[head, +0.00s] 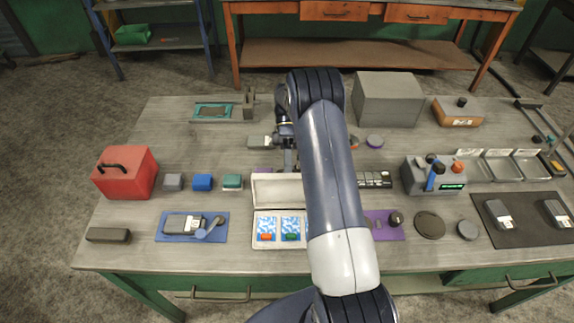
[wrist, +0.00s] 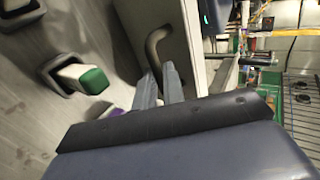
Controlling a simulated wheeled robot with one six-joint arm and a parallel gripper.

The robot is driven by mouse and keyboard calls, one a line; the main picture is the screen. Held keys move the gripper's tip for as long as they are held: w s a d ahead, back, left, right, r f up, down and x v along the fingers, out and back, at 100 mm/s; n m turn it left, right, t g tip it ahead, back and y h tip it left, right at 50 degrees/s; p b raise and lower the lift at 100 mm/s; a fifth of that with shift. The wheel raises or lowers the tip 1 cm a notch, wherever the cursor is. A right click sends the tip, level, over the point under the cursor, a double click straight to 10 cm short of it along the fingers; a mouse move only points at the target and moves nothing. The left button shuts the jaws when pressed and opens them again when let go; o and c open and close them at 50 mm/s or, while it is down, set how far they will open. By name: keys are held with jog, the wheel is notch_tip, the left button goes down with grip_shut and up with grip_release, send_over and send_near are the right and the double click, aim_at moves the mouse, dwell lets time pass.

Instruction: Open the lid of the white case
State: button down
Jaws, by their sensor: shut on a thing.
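The white case (head: 262,243) sits near the front middle of the table, with blue-and-white packs inside. Its lid (head: 277,190) is raised at the back, showing its pale inner face. My arm hides the right part of the case and lid. My gripper (head: 289,168) is behind the lid, its tips partly hidden. In the wrist view my gripper (wrist: 161,86) is shut on the curved grey handle (wrist: 153,48) of the lid, which also shows as a pale panel (wrist: 178,35).
A blue mat (head: 163,234) with a grey device lies left of the case, a purple mat (head: 391,235) right. Grey, blue and teal blocks (head: 203,182) and a red box (head: 125,173) stand further left. A grey control box (head: 420,184) stands right.

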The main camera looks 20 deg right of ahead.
jog(key=shift+s+f, duration=0.15)
jog(key=shift+f, duration=0.2)
jog(key=c, duration=1.8)
grip_release()
jog(key=shift+a+r, duration=0.1)
jog(key=o, duration=0.3)
jog(key=shift+r, duration=0.1)
jog(key=shift+r, duration=0.15)
